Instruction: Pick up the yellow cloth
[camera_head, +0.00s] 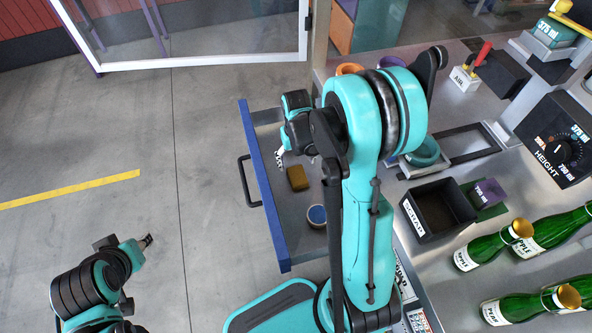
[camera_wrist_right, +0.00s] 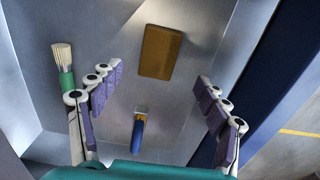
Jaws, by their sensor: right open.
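The yellow cloth (camera_head: 297,178) is a folded, brownish-yellow rectangle lying flat in the open drawer (camera_head: 264,190). In the right wrist view the cloth (camera_wrist_right: 160,52) lies ahead, beyond the fingertips and roughly midway between them. My right gripper (camera_head: 296,157) is over the drawer beside the cloth, partly hidden by its own arm.
The drawer also holds a green-handled brush (camera_wrist_right: 65,70), a blue-handled tool (camera_wrist_right: 138,134) and a round blue-rimmed item (camera_head: 317,215). The blue drawer front (camera_head: 262,180) rises beside the cloth. A black scrap box (camera_head: 440,209) and several green bottles (camera_head: 487,247) stand on the worktop at right.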

